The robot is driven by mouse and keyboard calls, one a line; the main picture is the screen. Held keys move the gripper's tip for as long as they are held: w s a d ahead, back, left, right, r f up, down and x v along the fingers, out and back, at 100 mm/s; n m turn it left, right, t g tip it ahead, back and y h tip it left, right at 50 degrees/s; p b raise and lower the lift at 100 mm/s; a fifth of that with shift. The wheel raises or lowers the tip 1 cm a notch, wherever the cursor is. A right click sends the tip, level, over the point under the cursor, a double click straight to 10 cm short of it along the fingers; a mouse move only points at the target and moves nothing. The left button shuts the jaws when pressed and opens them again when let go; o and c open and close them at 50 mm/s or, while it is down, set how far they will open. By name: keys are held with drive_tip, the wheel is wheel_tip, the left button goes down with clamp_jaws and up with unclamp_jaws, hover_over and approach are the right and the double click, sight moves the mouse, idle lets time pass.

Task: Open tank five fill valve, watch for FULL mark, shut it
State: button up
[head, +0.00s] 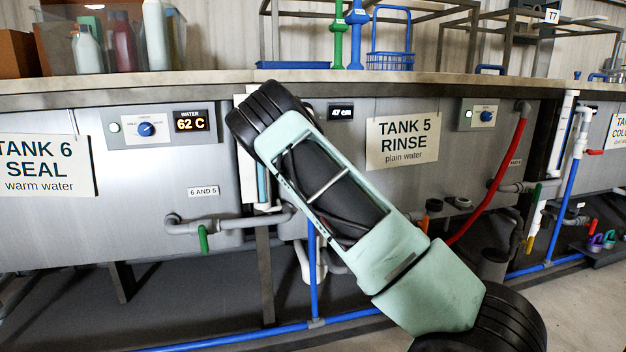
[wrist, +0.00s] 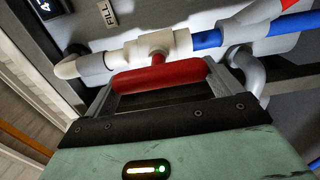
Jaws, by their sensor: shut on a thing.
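My gripper (wrist: 158,88) is shut on a red valve handle (wrist: 165,76) in the wrist view, with a finger at each end of it. The handle lies roughly along a white and blue pipe (wrist: 215,41), under a label reading FILL (wrist: 107,14). My arm hides my gripper and the valve there. A gauge tube (head: 262,186) shows partly behind my arm. I can see no FULL mark.
Tank 6 (head: 45,166) stands at left, its water display (head: 191,121) reading 62 C. A red hose (head: 497,180) hangs at right. Blue floor pipes (head: 250,333) run in front of the tanks.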

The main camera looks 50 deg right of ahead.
drive_tip(key=o, duration=0.7)
drive_tip(key=p+v, duration=0.2)
drive_tip(key=v, duration=1.5)
drive_tip(key=shift+s, duration=0.25)
drive_tip(key=shift+f, duration=0.1)
